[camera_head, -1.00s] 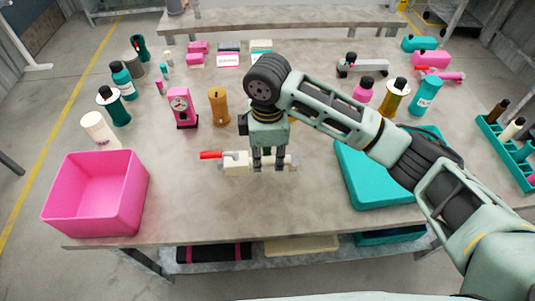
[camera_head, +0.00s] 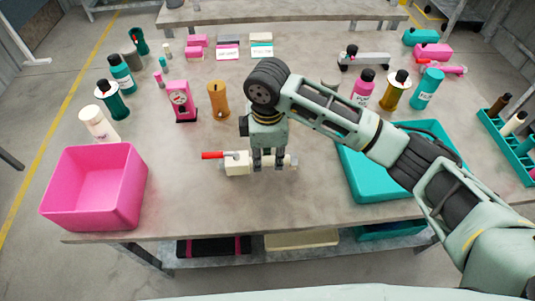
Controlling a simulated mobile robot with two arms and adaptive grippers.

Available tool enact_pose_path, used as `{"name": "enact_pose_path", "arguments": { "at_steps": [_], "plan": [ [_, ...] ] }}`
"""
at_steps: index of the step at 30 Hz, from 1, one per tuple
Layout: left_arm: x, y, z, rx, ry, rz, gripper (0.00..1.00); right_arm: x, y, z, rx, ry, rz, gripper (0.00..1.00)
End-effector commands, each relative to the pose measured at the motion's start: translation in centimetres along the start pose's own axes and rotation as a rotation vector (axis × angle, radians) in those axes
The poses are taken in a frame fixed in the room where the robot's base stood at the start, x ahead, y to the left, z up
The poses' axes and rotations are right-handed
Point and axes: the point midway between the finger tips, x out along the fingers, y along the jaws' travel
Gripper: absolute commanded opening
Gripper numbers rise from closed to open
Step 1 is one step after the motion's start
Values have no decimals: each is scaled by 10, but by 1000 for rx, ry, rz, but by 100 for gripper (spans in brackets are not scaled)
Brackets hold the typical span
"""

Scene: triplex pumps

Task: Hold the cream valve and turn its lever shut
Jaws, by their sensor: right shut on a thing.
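The cream valve (camera_head: 236,166) lies on the grey table near its middle, its body running left to right. Its red lever (camera_head: 220,154) points left, roughly along the body. My right gripper (camera_head: 268,166) comes down from above and is shut on the right part of the valve body. The fingers hide part of the body. The valve's right end shows just past the fingers. It is hard to tell whether the valve touches the table. My left gripper is not in view.
A pink bin (camera_head: 95,185) stands at the table's left front. A teal tray (camera_head: 365,182) lies to the right, partly under my right arm. A pink gauge block (camera_head: 181,101) and an orange cylinder (camera_head: 218,100) stand behind the valve. The table in front is clear.

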Motion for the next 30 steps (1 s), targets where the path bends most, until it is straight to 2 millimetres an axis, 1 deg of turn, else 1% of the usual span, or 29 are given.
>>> {"name": "enact_pose_path", "arguments": {
  "at_steps": [30],
  "plan": [
    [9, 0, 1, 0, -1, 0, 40, 29, 0, -1, -1, 2, 1, 0]
  ]
}}
